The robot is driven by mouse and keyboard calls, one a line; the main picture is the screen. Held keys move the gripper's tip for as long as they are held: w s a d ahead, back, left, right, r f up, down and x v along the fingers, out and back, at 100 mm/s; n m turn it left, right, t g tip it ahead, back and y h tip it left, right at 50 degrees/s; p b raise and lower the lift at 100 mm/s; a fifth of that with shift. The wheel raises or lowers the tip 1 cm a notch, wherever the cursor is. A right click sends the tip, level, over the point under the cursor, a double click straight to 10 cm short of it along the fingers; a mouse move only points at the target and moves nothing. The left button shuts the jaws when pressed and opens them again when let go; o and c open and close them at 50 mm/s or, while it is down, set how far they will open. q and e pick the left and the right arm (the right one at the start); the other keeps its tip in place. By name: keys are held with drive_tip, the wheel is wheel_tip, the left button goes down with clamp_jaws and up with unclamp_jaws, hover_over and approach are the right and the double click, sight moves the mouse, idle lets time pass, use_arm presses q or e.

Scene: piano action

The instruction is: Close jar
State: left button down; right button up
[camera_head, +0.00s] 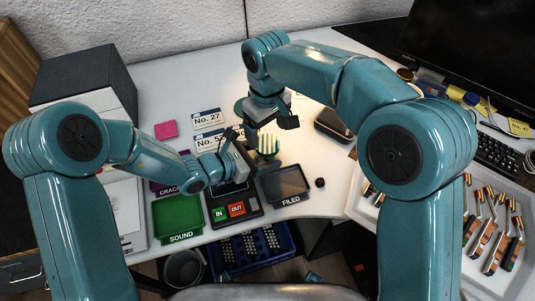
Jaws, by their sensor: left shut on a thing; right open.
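A small jar (267,143) with green and pale stripes stands in the middle of the white desk. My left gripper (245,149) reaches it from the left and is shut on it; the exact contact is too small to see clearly. My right gripper (274,117) is just above and behind the jar, pointing down, with its jaws open. A round green thing (240,107) shows partly behind the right gripper; I cannot tell whether it is the lid. The jar's top is close to the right gripper's fingers and its opening cannot be made out.
A green SOUND tray (178,215), a dark FILED tray (284,183) and an IN/OUT panel (236,209) lie in front. White number cards (207,118) and a pink pad (166,129) lie left. A blue crate (285,238) sits below.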

sight(267, 144)
use_arm(q)
drive_tip(key=shift+s+f, duration=0.1)
drive_tip(key=shift+f, duration=0.1)
use_arm(e)
drive_tip(key=shift+f, duration=2.15)
drive_tip(key=shift+c, duration=0.3)
drive_tip(key=c, duration=1)
drive_tip(key=shift+c, duration=0.2)
drive_tip(key=o, duration=1.2)
drive_tip(key=shift+o, duration=0.2)
wheel_tip(267, 144, up, 12)
